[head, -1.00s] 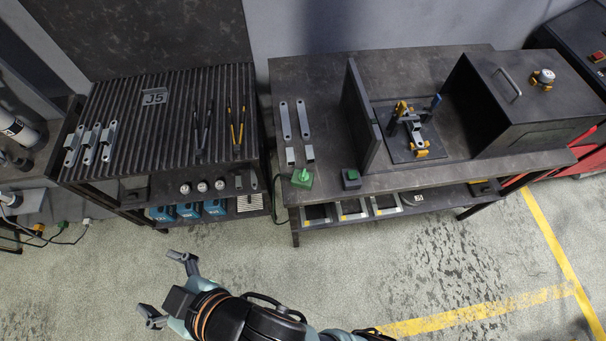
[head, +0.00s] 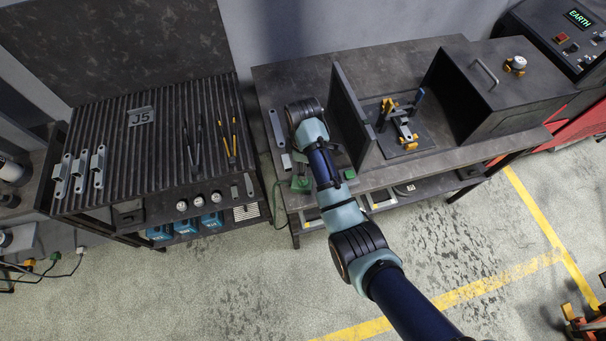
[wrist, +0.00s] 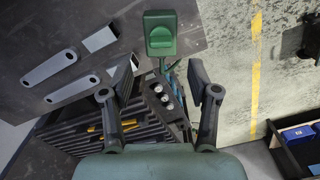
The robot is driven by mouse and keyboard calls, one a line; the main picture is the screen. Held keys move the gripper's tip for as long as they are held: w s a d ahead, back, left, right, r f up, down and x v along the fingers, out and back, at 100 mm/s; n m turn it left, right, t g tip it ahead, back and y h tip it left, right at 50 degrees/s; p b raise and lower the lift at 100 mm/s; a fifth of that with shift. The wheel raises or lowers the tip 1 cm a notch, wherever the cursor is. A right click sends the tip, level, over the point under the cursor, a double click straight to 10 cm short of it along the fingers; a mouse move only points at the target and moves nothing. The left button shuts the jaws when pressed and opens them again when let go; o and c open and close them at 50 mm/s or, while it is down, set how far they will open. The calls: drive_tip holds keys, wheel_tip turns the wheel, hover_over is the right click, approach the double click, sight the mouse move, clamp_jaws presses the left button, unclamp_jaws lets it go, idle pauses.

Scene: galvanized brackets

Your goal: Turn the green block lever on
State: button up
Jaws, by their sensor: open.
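The green block lever (wrist: 160,33) is at the top centre of the wrist view, seen from above, with a rounded raised handle on a squarish green base. In the head view the green block (head: 300,183) shows at the front edge of the right table, beside my arm. My gripper (wrist: 163,82) is open and empty, its two fingers spread wide. The block lies beyond the fingertips in the wrist view, apart from them. In the head view my wrist is above the table and the fingers are hidden.
Two flat grey brackets (wrist: 50,70) and a small grey block (wrist: 100,39) lie near the green block. A dark upright panel (head: 352,115) stands right of my arm. A ribbed bench (head: 150,160) with tools is at left. Open floor lies in front.

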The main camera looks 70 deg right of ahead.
wheel_tip(320, 180, down, 8)
drive_tip(key=shift+a+r+b, duration=0.1)
drive_tip(key=shift+b, duration=0.6)
clamp_jaws()
